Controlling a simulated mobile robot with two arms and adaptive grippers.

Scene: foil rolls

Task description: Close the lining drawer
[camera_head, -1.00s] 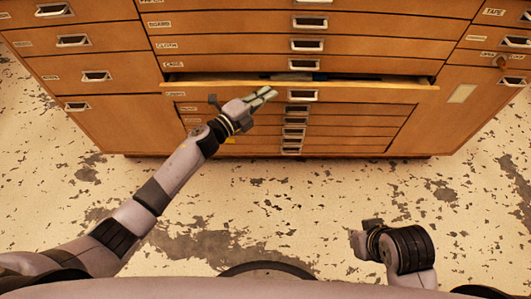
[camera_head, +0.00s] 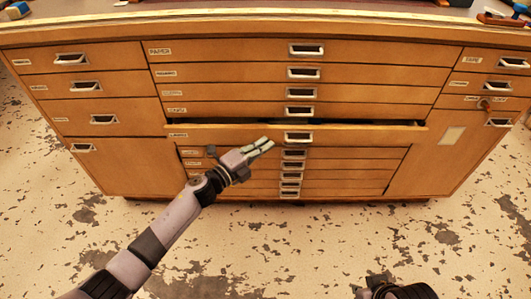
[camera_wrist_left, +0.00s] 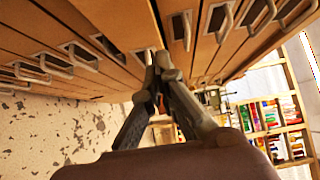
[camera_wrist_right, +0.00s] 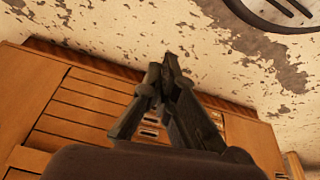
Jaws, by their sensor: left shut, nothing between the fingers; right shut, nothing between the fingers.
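The lining drawer (camera_head: 230,134) is the wide wooden drawer standing a little out of the cabinet, with a thin dark gap above its front. Its metal handle (camera_head: 298,138) is at the middle of the front. My left gripper (camera_head: 270,143) is shut and empty, with its fingertips just left of that handle. I cannot tell whether they touch the drawer front. In the left wrist view, its closed fingers (camera_wrist_left: 155,60) point at the drawer fronts. My right gripper (camera_wrist_right: 165,65) is shut and empty, low over the floor, and partly cut off in the head view.
The wooden cabinet (camera_head: 140,172) has several other drawers, which look closed, above, below and beside the lining drawer. Small items lie on its top edge. The worn floor (camera_head: 330,235) in front is clear. A shelf with colourful items (camera_wrist_left: 265,115) shows in the left wrist view.

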